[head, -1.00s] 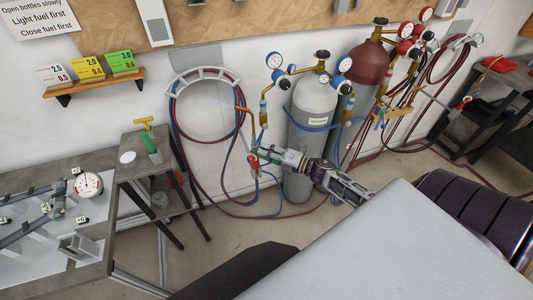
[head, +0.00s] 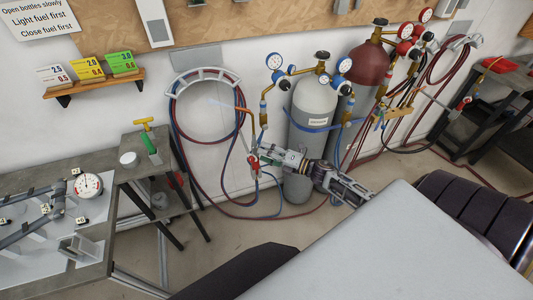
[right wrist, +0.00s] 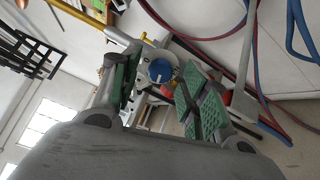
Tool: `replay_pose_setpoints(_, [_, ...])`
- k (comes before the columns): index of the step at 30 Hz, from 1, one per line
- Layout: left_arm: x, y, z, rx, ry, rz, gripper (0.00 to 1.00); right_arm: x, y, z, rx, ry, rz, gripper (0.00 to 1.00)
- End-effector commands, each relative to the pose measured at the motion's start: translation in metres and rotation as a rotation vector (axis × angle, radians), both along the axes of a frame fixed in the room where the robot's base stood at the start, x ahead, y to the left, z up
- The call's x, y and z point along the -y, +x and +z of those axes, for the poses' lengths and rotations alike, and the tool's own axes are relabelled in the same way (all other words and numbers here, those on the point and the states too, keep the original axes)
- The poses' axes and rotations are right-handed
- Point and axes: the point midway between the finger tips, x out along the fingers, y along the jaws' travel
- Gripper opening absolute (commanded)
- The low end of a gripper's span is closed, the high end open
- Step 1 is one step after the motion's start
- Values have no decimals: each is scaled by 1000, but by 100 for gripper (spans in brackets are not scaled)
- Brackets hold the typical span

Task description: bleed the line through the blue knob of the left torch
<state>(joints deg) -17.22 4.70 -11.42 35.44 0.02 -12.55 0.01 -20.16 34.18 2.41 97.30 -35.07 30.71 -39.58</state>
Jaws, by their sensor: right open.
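The left torch (head: 245,143) hangs by the wall below the left hose coil, its lower end beside my right gripper (head: 257,155). In the right wrist view its blue knob (right wrist: 160,71) shows as a round blue face with a white mark. The knob lies in the gap between the green-padded fingers of my right gripper (right wrist: 152,95), which is open, with space around the knob. A red knob (right wrist: 169,91) sits just below the blue one. In the head view the blue knob is too small or hidden to make out. My left gripper is not in view.
A grey cylinder (head: 314,110) and a dark red cylinder (head: 367,66) with gauges stand behind my right arm. Red and blue hoses (head: 236,211) loop down near the gripper. A small stand (head: 130,173) is to the left; a second torch (head: 464,103) hangs at right.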

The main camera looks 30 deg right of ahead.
Motion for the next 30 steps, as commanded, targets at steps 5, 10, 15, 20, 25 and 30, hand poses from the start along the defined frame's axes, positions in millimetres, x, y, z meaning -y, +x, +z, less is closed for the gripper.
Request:
replay_pose_setpoints(5, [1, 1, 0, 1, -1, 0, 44, 4, -7, 0, 0, 0, 0, 45])
replay_pose_setpoints(10, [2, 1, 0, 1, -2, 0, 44, 10, -17, 0, 0, -1, 0, 45])
replay_pose_setpoints(15, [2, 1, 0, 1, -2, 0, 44, 18, -31, -1, -2, 0, -1, 45])
replay_pose_setpoints(20, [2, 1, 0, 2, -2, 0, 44, 25, -44, 0, -1, 0, 0, 45])
replay_pose_setpoints(25, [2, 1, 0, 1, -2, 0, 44, 34, -57, 0, -2, 0, -1, 45])
replay_pose_setpoints(30, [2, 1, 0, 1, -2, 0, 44, 42, -72, 0, -2, 0, -1, 45])
